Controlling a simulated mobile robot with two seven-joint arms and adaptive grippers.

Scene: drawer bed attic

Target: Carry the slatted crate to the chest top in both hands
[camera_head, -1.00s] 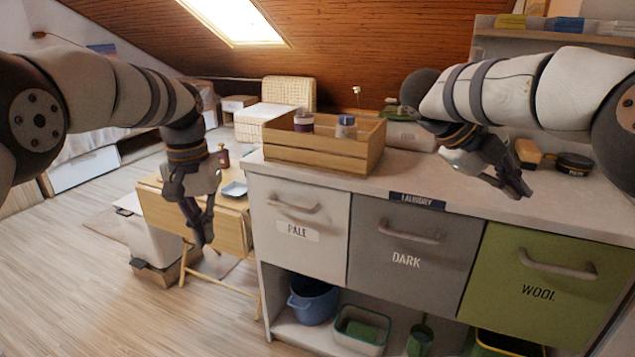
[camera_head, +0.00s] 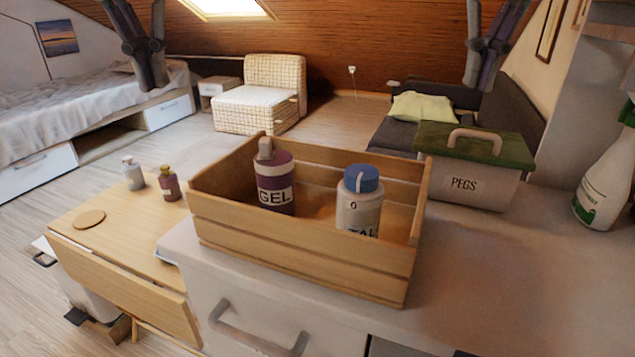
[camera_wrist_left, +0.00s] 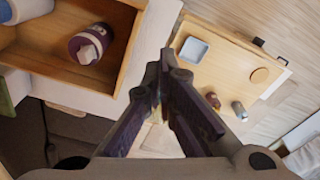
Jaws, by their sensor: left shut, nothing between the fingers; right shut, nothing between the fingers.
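The slatted wooden crate (camera_head: 300,258) stands level on the pale counter top (camera_head: 480,270). It holds a purple bottle marked GEL (camera_head: 275,180) and a white bottle with a blue cap (camera_head: 360,203). My left gripper (camera_head: 149,82) is shut and empty, up and left of the crate. My right gripper (camera_head: 482,85) is shut and empty, up and right of it. Neither touches the crate. In the left wrist view the shut left fingers (camera_wrist_left: 165,62) point past the crate's end wall (camera_wrist_left: 133,55). I cannot tell which surface is the chest top.
A bin marked PEGS (camera_head: 470,180) stands right of the crate, with a spray bottle (camera_head: 605,180) further right. A folding table (camera_head: 120,235) with small bottles is at left. An armchair (camera_head: 262,105) and bed (camera_head: 80,105) are behind.

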